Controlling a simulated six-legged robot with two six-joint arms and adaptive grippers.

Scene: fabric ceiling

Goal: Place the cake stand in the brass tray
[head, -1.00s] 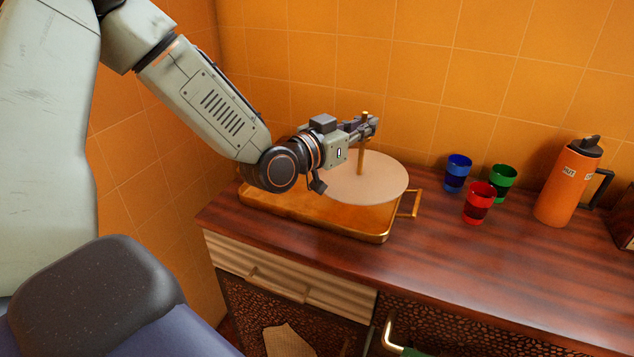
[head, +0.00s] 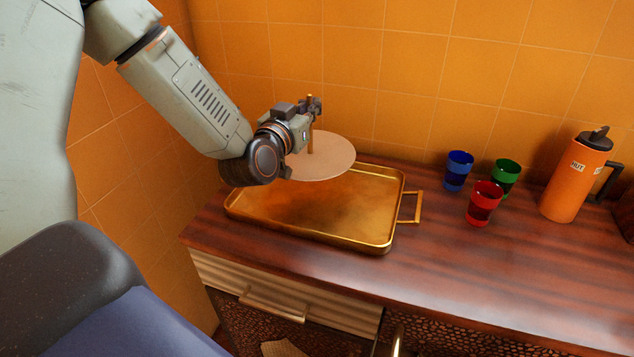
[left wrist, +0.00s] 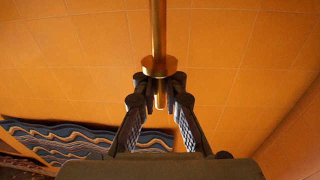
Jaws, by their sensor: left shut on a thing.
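The cake stand (head: 330,160) is a pale round plate with a thin brass post (head: 310,140) rising from its middle. My left gripper (head: 315,107) is shut on the upper part of that post; the left wrist view shows its fingertips (left wrist: 158,88) closed around the brass post (left wrist: 158,30) by a round collar. The plate looks roughly level and appears raised over the back left part of the brass tray (head: 330,225). The tray lies on the wooden counter, its front and right parts bare. My arm hides the plate's left edge. My right gripper is not in view.
Blue (head: 458,170), green (head: 506,176) and red (head: 484,203) cups stand on the counter (head: 440,270) right of the tray's handle. An orange flask (head: 572,180) stands farther right. The orange tiled wall (head: 400,60) is close behind the stand.

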